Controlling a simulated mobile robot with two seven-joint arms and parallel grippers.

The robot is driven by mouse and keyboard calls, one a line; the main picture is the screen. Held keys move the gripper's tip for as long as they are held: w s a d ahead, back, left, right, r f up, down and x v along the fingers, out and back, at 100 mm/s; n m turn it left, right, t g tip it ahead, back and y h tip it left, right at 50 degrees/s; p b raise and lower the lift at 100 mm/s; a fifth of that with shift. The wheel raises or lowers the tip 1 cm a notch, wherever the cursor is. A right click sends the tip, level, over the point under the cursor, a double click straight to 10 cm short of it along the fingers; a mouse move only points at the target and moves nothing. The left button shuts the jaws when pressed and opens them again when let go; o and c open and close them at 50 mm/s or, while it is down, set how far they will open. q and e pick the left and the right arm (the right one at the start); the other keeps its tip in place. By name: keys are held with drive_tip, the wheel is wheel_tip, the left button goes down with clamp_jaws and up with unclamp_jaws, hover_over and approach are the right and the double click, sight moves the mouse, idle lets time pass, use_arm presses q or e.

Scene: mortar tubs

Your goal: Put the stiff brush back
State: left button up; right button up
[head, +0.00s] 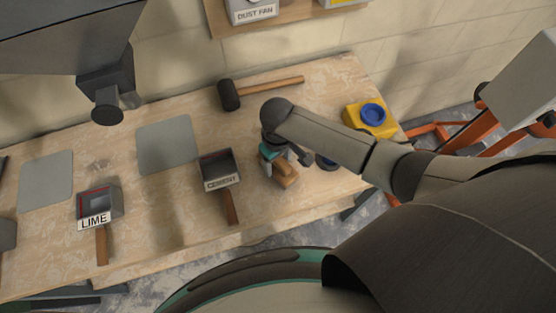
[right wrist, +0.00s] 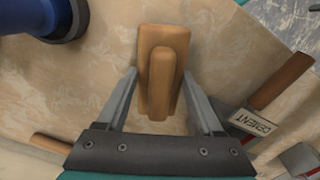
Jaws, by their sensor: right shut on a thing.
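The stiff brush (head: 286,174), a brown wooden block with a raised grip, is at the right part of the bench, right of the cement scoop. It also shows in the right wrist view (right wrist: 162,65), between the fingers. My right gripper (head: 277,160) points down over the brush and is shut on it; in the right wrist view its fingertips (right wrist: 161,72) meet the brush's sides. I cannot tell whether the brush touches the bench. Its bristles are hidden. My left gripper is not in view.
The bench (head: 270,215) holds a cement scoop (head: 221,170), a lime scoop (head: 97,205), a black mallet (head: 229,95), two grey mats (head: 167,144) (head: 46,181) and a yellow box with a blue ring (head: 370,118). A blue round thing (right wrist: 60,18) stands close to the brush. An orange frame (head: 440,130) is at right.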

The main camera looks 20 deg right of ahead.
drive_tip(key=shift+f, duration=0.1)
drive_tip(key=o, duration=1.3)
wheel_tip(320, 180, up, 12)
drive_tip(key=p, duration=0.2)
drive_tip(key=shift+p, duration=0.4)
